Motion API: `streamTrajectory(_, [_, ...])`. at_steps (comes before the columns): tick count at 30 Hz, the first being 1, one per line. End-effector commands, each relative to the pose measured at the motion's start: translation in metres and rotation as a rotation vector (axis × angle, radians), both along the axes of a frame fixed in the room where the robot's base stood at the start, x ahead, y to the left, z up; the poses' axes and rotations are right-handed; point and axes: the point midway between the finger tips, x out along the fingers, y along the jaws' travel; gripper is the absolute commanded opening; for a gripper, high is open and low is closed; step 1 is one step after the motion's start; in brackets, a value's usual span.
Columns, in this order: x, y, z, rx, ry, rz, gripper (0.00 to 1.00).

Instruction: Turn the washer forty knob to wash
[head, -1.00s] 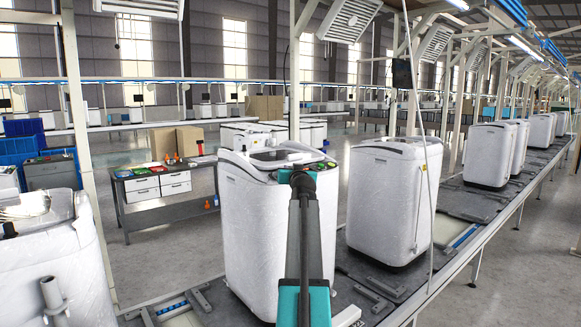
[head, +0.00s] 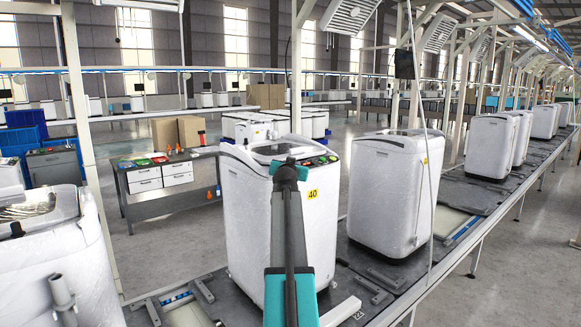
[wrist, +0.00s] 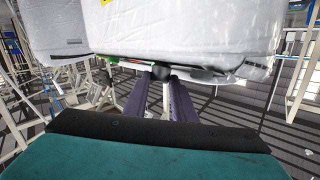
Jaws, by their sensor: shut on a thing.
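The washer marked 40 (head: 248,215) stands upright in the middle of the head view, wrapped in clear film. Its yellow 40 label (head: 312,195) is on the side facing me, and its top panel has coloured controls (head: 326,157). My arm covers part of that side and panel. In the wrist view the washer (wrist: 190,30) appears upside down, filling the top. My gripper (wrist: 163,80) has its two dark fingers shut around a dark round knob (wrist: 160,73) at the panel edge. The knob's pointer and markings cannot be read. In the head view my arm hides the fingertips.
Another wrapped washer (head: 385,195) stands close on the right, with more along the conveyor (head: 450,222). A hanging cable (head: 424,180) crosses in front of it. A machine (head: 45,250) is at left. A workbench with drawers (head: 160,180) is behind, with open floor around it.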

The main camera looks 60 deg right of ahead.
Motion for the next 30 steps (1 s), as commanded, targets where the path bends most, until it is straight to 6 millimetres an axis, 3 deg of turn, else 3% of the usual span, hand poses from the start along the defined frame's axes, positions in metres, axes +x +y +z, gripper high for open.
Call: streamTrajectory(30, [0.0102,0.002,0.0014,0.073,-0.029,-0.238,0.02])
